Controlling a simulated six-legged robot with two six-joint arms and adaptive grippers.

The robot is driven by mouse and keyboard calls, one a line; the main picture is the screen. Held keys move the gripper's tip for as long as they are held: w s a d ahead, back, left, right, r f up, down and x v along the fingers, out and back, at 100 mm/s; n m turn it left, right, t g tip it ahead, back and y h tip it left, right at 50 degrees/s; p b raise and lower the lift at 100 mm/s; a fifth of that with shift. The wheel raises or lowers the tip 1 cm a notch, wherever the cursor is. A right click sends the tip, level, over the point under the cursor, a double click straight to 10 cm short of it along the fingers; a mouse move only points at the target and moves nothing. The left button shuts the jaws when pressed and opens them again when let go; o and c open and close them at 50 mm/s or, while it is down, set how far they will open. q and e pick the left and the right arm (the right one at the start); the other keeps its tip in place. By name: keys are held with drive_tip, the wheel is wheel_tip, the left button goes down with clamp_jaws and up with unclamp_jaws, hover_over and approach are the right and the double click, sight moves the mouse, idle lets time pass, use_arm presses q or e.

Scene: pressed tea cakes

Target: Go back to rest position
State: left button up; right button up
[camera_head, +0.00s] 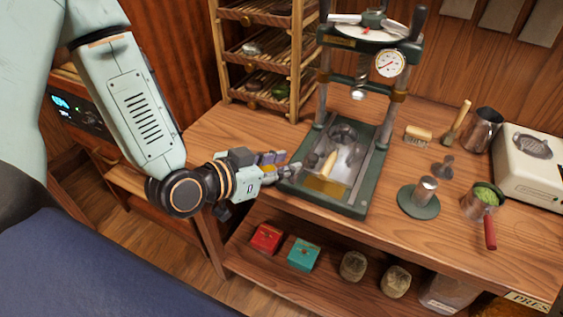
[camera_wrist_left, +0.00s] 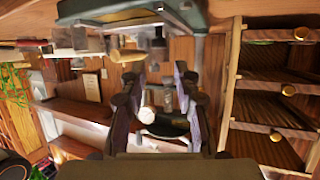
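My left gripper (camera_head: 288,166) reaches in from the left and is at the left edge of the press (camera_head: 345,207). The wrist view shows its fingers (camera_wrist_left: 159,82) spread apart with nothing clearly held between them. In that view a dark round thing with a pale knob shows between the fingers; I cannot tell its distance. The press has a green frame, a gauge and a pale tray with a wooden-handled tool (camera_head: 328,164) in it. My right gripper is in neither view.
A wooden drying rack (camera_head: 292,60) stands behind the gripper. A lower shelf holds red and teal boxes.

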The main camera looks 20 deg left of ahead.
use_arm(q)
drive_tip(key=shift+w, duration=0.1)
drive_tip(key=s+a+f+n+g+y+b, duration=0.1)
drive_tip(key=s+f+g, duration=0.5)
drive_tip(key=s+f, duration=0.7)
drive_tip(key=s+a+f+n+g+y+b, duration=0.2)
drive_tip(key=s+f+n+g+y+b, duration=0.2)
drive_tip(key=s+f, duration=0.9)
drive_tip(key=shift+s+a+f+g+y, duration=0.25)
drive_tip(key=shift+f+g, duration=0.35)
drive_tip(key=shift+g, duration=0.6)
